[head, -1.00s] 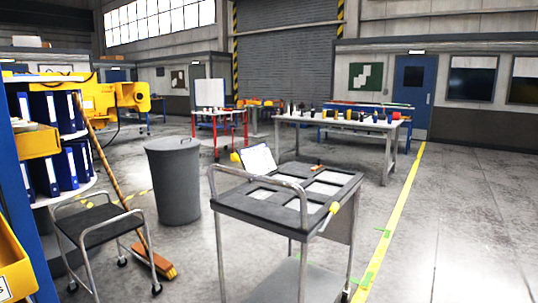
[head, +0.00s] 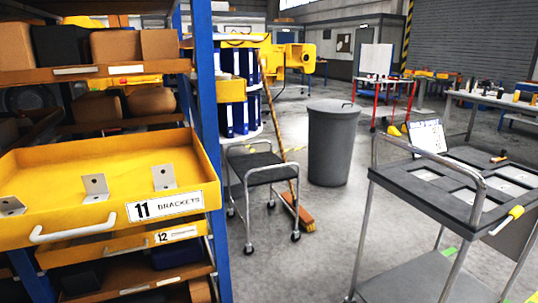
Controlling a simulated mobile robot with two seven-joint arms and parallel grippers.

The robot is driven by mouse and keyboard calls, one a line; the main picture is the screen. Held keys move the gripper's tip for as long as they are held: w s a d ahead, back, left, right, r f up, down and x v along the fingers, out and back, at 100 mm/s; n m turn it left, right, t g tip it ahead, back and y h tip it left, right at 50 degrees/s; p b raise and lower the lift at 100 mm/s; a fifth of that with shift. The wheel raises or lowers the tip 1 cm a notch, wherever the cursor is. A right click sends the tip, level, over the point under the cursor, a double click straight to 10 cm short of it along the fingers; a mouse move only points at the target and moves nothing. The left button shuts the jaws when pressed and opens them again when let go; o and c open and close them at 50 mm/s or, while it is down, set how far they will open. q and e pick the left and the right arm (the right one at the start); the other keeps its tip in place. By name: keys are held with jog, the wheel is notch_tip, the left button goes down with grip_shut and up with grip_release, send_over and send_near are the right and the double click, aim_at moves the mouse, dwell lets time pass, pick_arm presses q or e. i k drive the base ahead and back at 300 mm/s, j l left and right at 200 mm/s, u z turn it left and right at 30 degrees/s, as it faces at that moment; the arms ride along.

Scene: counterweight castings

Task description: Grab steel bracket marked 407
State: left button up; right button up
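A yellow drawer (head: 60,222) labelled "11 BRACKETS" sits pulled out of the shelving rack at the left. Several steel brackets lie in it: one at the left (head: 12,206), one in the middle (head: 95,187) and one near the right side (head: 164,177). They are bent grey metal pieces with holes. No marking such as 407 can be read on any of them at this size. Neither of my grippers shows in the head view.
The rack's blue post (head: 208,130) stands right of the drawer. A drawer labelled 12 (head: 100,247) is below. A small step stool (head: 262,172), a broom (head: 306,222), a grey bin (head: 333,145) and a grey cart (head: 440,190) stand to the right.

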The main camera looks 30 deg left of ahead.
aim_at(163, 175)
jog(key=j+u, duration=0.85)
jog(key=i+j+u, duration=0.15)
jog(key=j+u, duration=0.3)
